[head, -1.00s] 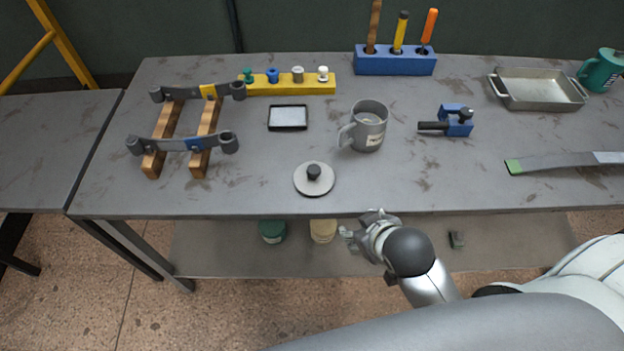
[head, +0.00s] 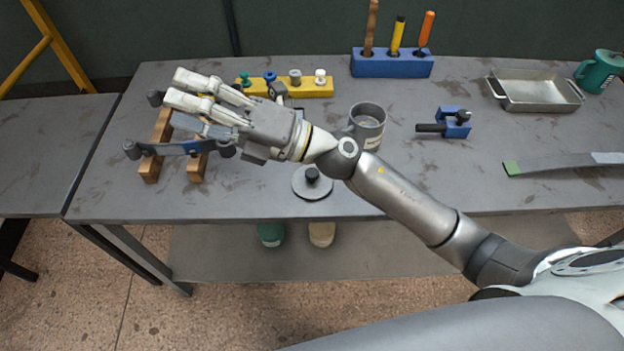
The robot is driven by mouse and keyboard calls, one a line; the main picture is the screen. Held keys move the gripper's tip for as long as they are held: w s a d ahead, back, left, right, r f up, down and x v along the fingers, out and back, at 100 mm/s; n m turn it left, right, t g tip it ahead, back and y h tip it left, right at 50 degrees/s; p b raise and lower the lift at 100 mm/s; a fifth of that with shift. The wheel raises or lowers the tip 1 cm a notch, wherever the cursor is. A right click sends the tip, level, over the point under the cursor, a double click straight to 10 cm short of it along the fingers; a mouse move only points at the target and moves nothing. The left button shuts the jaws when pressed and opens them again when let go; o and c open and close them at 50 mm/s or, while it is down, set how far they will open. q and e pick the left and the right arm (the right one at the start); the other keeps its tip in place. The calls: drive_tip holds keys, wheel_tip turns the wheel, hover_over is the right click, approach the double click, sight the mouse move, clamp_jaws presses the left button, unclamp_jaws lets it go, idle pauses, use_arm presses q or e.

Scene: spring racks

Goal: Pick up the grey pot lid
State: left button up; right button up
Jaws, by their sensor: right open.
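The grey pot lid (head: 308,188) lies flat on the workbench near its front edge, with a black knob (head: 312,174) on top. My right forearm and wrist pass just above and behind it in the head view and cover a little of its upper right rim. My right gripper (head: 195,100) is open and empty, with its fingers pointing left over the spring rack, up and to the left of the lid. My left gripper is not in view.
A spring rack with wooden bars (head: 150,165) sits under my right fingers. A grey mug (head: 368,122) stands behind my wrist. A yellow peg block (head: 315,88), blue tool holder (head: 390,66), blue vise (head: 455,125) and metal tray (head: 535,92) stand farther back. The bench front left is clear.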

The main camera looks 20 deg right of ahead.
drive_tip(key=s+a+f+n+g+h, duration=0.25)
drive_tip(key=f+n+g, duration=0.25)
drive_tip(key=n+g, duration=0.25)
drive_tip(key=n+h, duration=0.6)
drive_tip(key=h, duration=1.1)
hover_over(312, 178)
drive_tip(key=w+d, duration=0.1)
drive_tip(key=d, duration=0.1)
drive_tip(key=shift+g, duration=0.35)
drive_tip(key=f, duration=0.9)
drive_tip(key=f+p, duration=0.1)
drive_tip(key=f, duration=0.9)
drive_tip(key=shift+a+f, duration=0.2)
drive_tip(key=shift+f, duration=0.1)
drive_tip(key=shift+w+a+f, duration=0.1)
drive_tip(key=shift+a+f, duration=0.1)
drive_tip(key=shift+f, duration=0.35)
drive_tip(key=f+p, duration=0.1)
drive_tip(key=f, duration=0.2)
drive_tip(key=shift+w+a+f+p, duration=0.1)
drive_tip(key=shift+a+f+p, duration=0.2)
drive_tip(key=shift+a+p, duration=0.05)
drive_tip(key=shift+f, duration=0.4)
drive_tip(key=shift+c, duration=0.4)
